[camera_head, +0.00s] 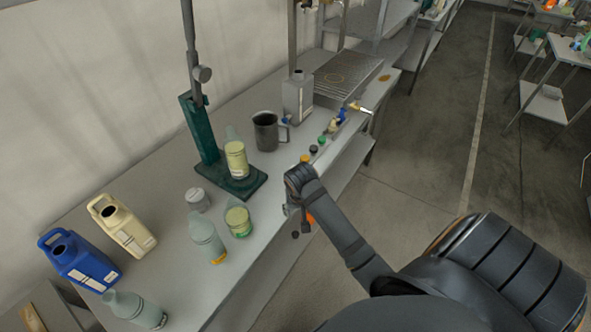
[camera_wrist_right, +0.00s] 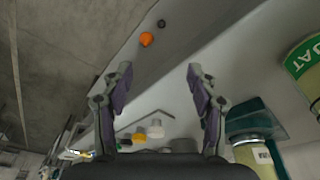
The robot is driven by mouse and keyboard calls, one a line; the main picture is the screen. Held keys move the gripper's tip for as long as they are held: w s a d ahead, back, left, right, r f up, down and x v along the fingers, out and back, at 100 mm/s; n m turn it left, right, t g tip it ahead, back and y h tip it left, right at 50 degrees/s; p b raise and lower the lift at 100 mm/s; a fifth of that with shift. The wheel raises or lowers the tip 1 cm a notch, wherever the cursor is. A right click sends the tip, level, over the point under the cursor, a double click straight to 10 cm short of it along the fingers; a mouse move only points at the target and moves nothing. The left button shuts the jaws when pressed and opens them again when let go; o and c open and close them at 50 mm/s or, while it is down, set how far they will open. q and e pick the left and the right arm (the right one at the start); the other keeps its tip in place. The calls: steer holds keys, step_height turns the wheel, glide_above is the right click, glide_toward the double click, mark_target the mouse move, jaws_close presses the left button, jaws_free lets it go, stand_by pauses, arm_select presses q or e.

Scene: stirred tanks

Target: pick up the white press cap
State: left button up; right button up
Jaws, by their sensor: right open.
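The white press cap (camera_wrist_right: 155,129) shows in the right wrist view, low between the fingers and close to the gripper's base, beside a yellow-orange cap (camera_wrist_right: 138,138). In the head view I cannot make it out; my right wrist may hide it. My right gripper (camera_wrist_right: 160,72) is open, its two purple-padded fingers wide apart with nothing held between them. In the head view the right gripper (camera_head: 300,222) points down at the bench's front edge and is partly hidden by its own wrist. My left gripper is not in view.
On the bench (camera_head: 180,265) stand a green stand (camera_head: 207,140), a metal mug (camera_head: 267,132), a grey bottle (camera_head: 297,97), pale green bottles (camera_head: 205,238) and blue (camera_head: 78,262) and cream (camera_head: 122,225) jugs. Small caps (camera_head: 322,139) line the front edge. An orange cap (camera_wrist_right: 146,39) lies beyond the fingertips.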

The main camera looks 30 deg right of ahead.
steer(key=w+d+r+m, duration=0.1)
steer(key=w, duration=0.2)
steer(key=w+d+r+m, duration=0.1)
steer(key=w+r+m, duration=0.1)
steer(key=w, duration=0.1)
steer(key=w+d+r+m+g, duration=0.1)
steer(key=w+m, duration=0.1)
steer(key=w, duration=0.1)
steer(key=shift+w+d+r, duration=0.1)
steer(key=shift+d+r, duration=0.05)
steer(key=shift+d, duration=0.2)
steer(key=w+d+r+m+g, duration=0.1)
steer(key=w+d+r+m, duration=0.2)
steer(key=w+r+m, duration=0.3)
steer(key=shift+n, duration=0.3)
steer(key=f, duration=0.3)
steer(key=f+p, duration=0.1)
steer(key=shift+d+f, duration=0.15)
steer(key=shift+d, duration=0.25)
steer(key=f, duration=0.1)
steer(key=f+p, duration=0.1)
steer(key=f, duration=0.1)
steer(key=d+f, duration=0.1)
steer(key=f, duration=0.1)
steer(key=shift+w, duration=0.25)
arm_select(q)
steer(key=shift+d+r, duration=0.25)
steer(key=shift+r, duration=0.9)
arm_select(e)
steer(key=c, duration=0.8)
